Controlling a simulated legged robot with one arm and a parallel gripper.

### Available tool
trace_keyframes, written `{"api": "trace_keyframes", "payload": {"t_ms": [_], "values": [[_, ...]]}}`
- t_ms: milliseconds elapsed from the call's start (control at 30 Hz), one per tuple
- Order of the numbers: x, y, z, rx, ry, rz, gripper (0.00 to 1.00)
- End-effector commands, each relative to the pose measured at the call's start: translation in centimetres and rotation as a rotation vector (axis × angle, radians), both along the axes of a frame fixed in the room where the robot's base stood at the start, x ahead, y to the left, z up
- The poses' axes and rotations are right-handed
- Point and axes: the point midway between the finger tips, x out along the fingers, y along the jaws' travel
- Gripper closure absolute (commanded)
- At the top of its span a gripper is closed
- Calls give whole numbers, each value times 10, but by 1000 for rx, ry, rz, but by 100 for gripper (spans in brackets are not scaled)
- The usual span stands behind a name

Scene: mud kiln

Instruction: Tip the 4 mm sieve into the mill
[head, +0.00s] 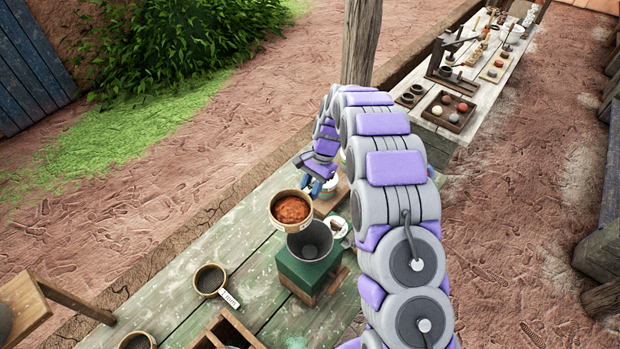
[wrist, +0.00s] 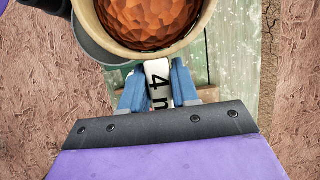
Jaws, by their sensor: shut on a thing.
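The 4 mm sieve (head: 290,209) is a round, light-rimmed pan full of reddish-brown lumps. It also shows at the top of the wrist view (wrist: 165,48), with its white tag reading "4" and part of an "m". My gripper (wrist: 160,88) is shut on the sieve's tagged handle, with blue fingers on both sides. In the head view my gripper (head: 318,188) is behind and right of the sieve. The sieve looks about level, held above and slightly left of the mill. The mill (head: 308,262) is a green box with a dark grey funnel on top.
Another sieve (head: 210,279) with a white tag lies on the green-worn table (head: 240,240), left of the mill. A further round sieve (head: 137,341) and a wooden divided box (head: 222,332) are nearer. A small white-rimmed dish (head: 337,227) stands right of the funnel. A post (head: 360,40) rises behind my arm.

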Motion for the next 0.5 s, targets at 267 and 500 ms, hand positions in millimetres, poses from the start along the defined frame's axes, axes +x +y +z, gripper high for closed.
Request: {"api": "trace_keyframes", "payload": {"t_ms": [267,500], "values": [[4,-1,-7,90,-69,-2,100],[2,1,-10,143,-108,0,100]]}}
